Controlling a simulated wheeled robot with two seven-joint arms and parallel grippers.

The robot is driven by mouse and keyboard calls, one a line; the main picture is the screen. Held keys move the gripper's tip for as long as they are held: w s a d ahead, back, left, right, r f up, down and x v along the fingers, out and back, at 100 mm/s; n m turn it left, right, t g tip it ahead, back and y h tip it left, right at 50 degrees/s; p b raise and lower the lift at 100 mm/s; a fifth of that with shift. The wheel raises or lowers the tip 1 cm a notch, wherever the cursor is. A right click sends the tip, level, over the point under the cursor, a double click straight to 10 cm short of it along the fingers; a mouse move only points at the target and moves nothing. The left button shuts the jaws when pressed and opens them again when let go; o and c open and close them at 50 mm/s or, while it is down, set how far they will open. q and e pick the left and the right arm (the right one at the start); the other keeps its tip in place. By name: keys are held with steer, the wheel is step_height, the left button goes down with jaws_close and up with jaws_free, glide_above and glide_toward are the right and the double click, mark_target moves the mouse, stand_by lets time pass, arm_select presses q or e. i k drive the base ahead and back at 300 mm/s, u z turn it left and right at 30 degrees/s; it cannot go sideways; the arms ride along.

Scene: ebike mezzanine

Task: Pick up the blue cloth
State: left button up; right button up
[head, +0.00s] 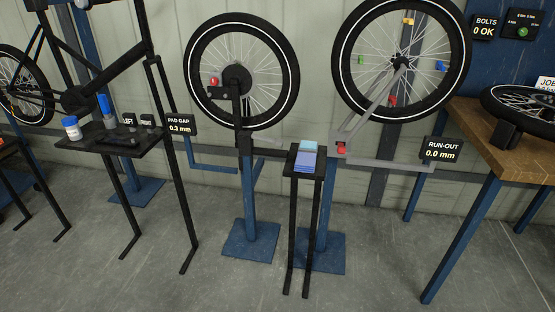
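A small black stand (290,170) in the middle of the head view holds two flat blue items. The nearer one is a mid-blue folded piece (305,162) that looks like the blue cloth. Behind it, touching or very close, is a lighter, pale blue piece (308,146). They are too small to tell what the pale one is. Neither of my grippers shows in the head view.
A wheel (243,117) on a blue post stands left of the stand; another wheel (344,95) rises behind it to the right. A black tray (85,138) with a white jar is at left. A wooden bench (478,138) is at right. Grey floor in front is clear.

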mark_target(304, 162)
steer(key=u, duration=0.45)
steer(key=i, duration=0.9)
